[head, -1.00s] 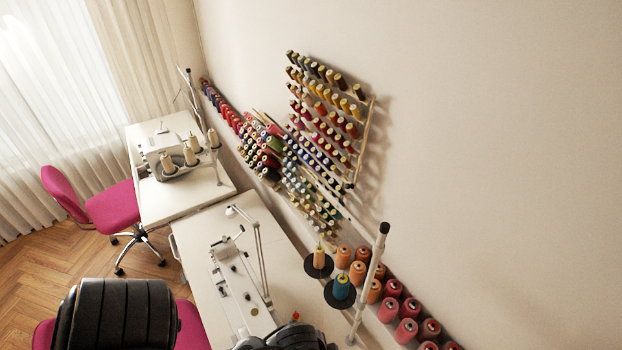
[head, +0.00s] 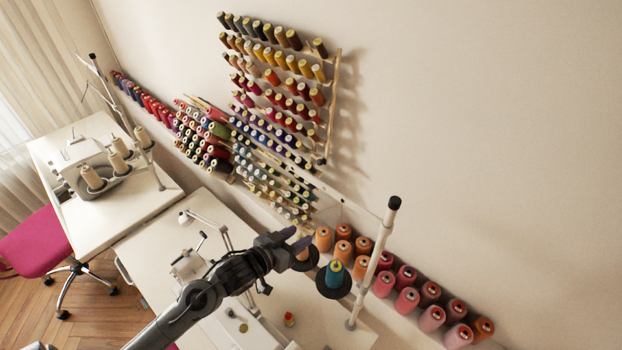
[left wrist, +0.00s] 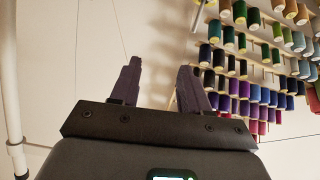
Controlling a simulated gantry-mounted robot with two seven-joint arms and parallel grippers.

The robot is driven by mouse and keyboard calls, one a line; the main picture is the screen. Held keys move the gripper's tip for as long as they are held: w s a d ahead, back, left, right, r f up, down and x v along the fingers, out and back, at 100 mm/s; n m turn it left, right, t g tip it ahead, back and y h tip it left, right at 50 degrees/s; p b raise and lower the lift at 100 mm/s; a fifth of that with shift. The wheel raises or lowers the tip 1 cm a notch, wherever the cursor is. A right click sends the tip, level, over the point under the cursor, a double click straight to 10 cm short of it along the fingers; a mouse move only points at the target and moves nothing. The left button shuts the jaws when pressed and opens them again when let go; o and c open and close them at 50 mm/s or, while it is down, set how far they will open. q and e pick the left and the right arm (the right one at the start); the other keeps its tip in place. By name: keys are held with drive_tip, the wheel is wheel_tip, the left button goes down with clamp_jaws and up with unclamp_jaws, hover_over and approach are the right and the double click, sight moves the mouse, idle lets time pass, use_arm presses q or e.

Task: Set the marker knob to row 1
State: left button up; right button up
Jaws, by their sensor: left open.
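The thread rack (head: 335,95) hangs on the wall with several rows of coloured spools. A small dark piece (head: 321,161) shows at the lower end of its right side post; I cannot tell whether it is the marker knob. No row numbers are readable. My left gripper (head: 296,240) is in front of the rack's lower edge, above the sewing table, apart from the rack. In the left wrist view its two fingers (left wrist: 159,66) are spread and empty, with spools of the rack beyond them at the upper right. My right gripper is not in view.
A white thread stand pole (head: 372,262) with a blue-green cone (head: 334,273) stands just right of my left gripper. Orange and red cones (head: 407,300) line the wall. A sewing machine (head: 90,160) is at the left. The wall right of the rack is bare.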

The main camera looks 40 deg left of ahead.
use_arm(q)
drive_tip(key=w+a+r+t+b, duration=0.2)
drive_tip(key=w+a+t+b, duration=0.15)
drive_tip(key=w+a, duration=0.2)
drive_tip(key=m+b, duration=0.1)
drive_tip(key=b, duration=0.2)
approach(318, 164)
drive_tip(key=shift+t, duration=0.35)
drive_tip(key=w, duration=0.2)
drive_tip(key=w+p, duration=0.1)
drive_tip(key=w, duration=0.5)
drive_tip(key=shift+w+f, duration=0.15)
drive_tip(key=shift+f, duration=0.15)
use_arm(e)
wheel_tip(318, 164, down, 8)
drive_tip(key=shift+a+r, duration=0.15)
use_arm(q)
clamp_jaws()
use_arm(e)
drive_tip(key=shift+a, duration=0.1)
